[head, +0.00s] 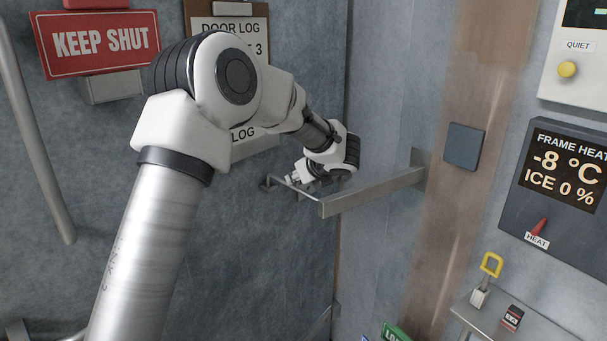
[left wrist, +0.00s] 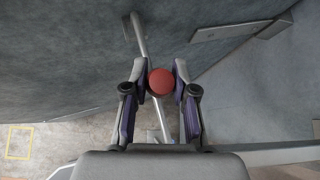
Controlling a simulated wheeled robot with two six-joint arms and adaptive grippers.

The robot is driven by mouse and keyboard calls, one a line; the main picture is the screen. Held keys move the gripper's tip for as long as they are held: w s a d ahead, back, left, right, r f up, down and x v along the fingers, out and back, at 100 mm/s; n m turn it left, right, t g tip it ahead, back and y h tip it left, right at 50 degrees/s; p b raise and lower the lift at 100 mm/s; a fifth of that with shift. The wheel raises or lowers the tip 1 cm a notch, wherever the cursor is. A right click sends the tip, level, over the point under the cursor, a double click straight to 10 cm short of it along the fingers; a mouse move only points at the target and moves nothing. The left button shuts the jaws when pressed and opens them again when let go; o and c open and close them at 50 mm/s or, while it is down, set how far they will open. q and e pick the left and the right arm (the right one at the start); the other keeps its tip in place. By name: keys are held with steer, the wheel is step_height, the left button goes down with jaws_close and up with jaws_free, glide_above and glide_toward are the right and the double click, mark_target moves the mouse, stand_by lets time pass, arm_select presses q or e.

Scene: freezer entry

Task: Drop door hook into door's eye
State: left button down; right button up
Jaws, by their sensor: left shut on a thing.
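My left gripper (head: 296,180) is beside the dark grey door, at the end of a metal bracket bar (head: 375,190) that juts from the door frame. In the left wrist view its two fingers (left wrist: 160,88) are closed around a red ball knob (left wrist: 162,82), which I take to be the door hook's grip. A thin metal rod (left wrist: 139,38) shows beyond the knob; I cannot tell whether it is part of the hook. A small dark metal fitting (head: 268,183) on the door, left of the fingers, may be the eye. The hook's tip is hidden. My right gripper is out of view.
A red KEEP SHUT sign (head: 105,42) and a door log board (head: 250,148) hang on the door behind my arm. A long door bar (head: 32,130) is at left. At right are a frame heat panel (head: 560,175) and a shelf (head: 525,327) with a yellow-looped padlock (head: 480,297).

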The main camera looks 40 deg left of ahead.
arm_select(q)
steer(key=shift+a+f, duration=0.15)
steer(key=shift+f, duration=0.25)
steer(key=shift+a+f, duration=0.1)
steer(key=shift+f, duration=0.05)
steer(key=c, duration=0.9)
jaws_free()
steer(key=shift+c, duration=0.2)
steer(key=shift+o, duration=0.2)
steer(key=shift+a, duration=0.15)
steer(key=v, duration=1.2)
steer(key=shift+a, duration=0.1)
